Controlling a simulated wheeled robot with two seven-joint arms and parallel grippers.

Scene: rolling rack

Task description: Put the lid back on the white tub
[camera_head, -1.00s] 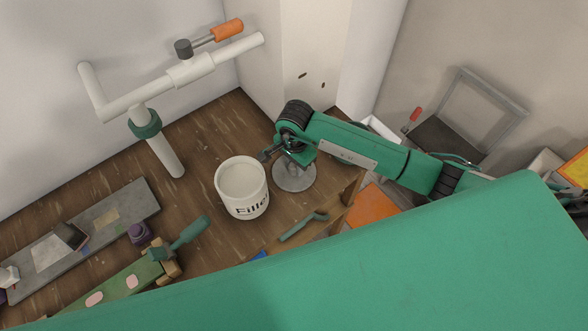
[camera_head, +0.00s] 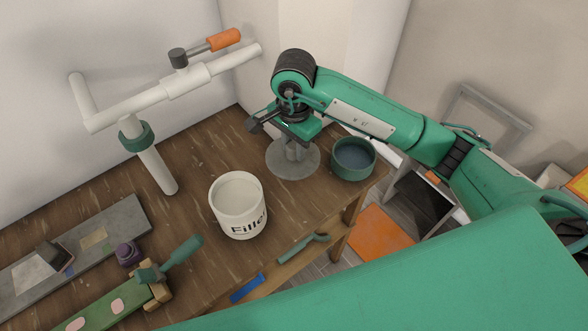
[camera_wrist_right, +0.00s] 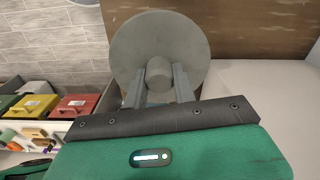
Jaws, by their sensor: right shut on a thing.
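The white tub (camera_head: 237,210) with dark lettering stands upright and uncovered on the wooden workbench. The round grey lid (camera_head: 292,160) is to the right of and behind the tub, apart from it. My right gripper (camera_head: 293,147) is over the lid, shut on its knob. The right wrist view shows the lid (camera_wrist_right: 160,45) facing the camera, with its knob between the two fingers (camera_wrist_right: 160,88). The lid looks raised off the bench, but its exact height is hard to tell. My left gripper is not in view.
A green bowl (camera_head: 353,160) stands right of the lid near the bench's edge. A white pipe stand (camera_head: 155,165) with an orange-handled tool is behind left. A purple jar (camera_head: 128,254), a grey board (camera_head: 75,245) and a green-handled tool (camera_head: 182,252) are at left.

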